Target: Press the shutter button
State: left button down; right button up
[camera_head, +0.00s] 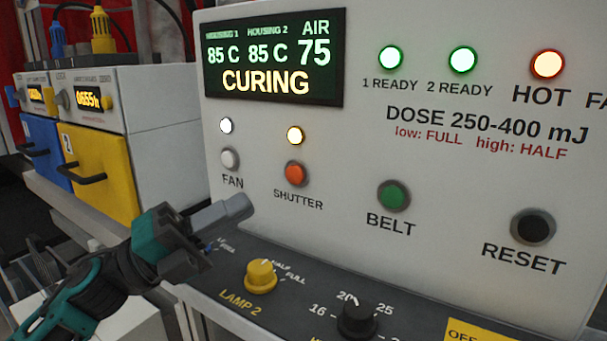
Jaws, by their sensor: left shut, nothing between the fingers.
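The shutter button (296,173) is orange and round, on the white control panel (480,190), above the label SHUTTER. A lit warm-white lamp (295,135) sits just above it. My left gripper (240,206) is shut and empty. Its fingertips are in front of the panel, below and to the left of the shutter button and under the FAN label, apart from the button in the picture. My right gripper is not in view.
The white fan button (230,159), green belt button (393,195) and black reset button (533,227) are close by. Below are a yellow LAMP 2 knob (261,276) and a black knob (357,318). The display (273,58) reads CURING. A yellow drawer (98,172) stands left.

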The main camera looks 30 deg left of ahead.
pick_arm(q)
jog(key=w, duration=0.8)
jog(key=shift+w+d, duration=0.3)
jog(key=shift+w, duration=0.1)
dwell(2.0)
jog(key=shift+w, duration=0.4)
jog(key=shift+w, duration=0.4)
dwell(0.5)
jog(key=shift+s, duration=0.8)
jog(key=s, duration=0.5)
jog(key=shift+a, duration=0.2)
